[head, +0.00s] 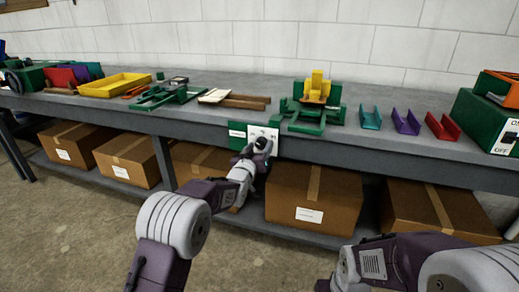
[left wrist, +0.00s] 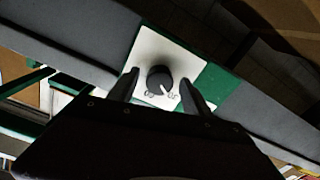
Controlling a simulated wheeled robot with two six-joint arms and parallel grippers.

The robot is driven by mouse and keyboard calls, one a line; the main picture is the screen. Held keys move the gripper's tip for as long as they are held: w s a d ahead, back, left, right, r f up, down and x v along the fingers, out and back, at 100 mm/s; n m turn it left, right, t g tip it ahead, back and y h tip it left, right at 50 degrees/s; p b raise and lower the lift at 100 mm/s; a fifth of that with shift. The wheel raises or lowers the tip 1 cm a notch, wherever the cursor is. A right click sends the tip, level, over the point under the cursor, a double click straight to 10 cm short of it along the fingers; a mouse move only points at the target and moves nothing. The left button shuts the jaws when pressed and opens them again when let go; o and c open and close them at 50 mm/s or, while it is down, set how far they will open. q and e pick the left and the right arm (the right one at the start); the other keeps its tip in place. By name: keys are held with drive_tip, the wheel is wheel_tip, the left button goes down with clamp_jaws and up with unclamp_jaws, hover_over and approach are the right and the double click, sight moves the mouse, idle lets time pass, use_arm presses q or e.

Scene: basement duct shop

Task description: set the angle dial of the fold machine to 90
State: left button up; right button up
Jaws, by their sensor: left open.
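The angle dial (left wrist: 160,79) is a dark round knob with a white pointer line, on a white plate (left wrist: 145,52) with a green panel (left wrist: 212,84) beside it. In the left wrist view the pointer aims down and slightly right, close to small markings too blurred to read. My left gripper (left wrist: 157,88) is open, its fingers on either side of the knob; I cannot tell whether they touch it. In the head view my left gripper (head: 257,148) is in front of the plate (head: 270,133) and hides the knob. The fold machine (head: 313,104), green with yellow parts, stands above on the bench.
Blue, purple and red channel pieces (head: 407,122) lie right of the machine, before a green ON/OFF box (head: 490,122). A yellow tray (head: 115,85) and a green frame (head: 165,95) are to the left. Cardboard boxes (head: 312,197) fill the lower shelf under the bench edge (head: 390,152).

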use_arm(q)
drive_tip(key=shift+w, duration=0.1)
clamp_jaws()
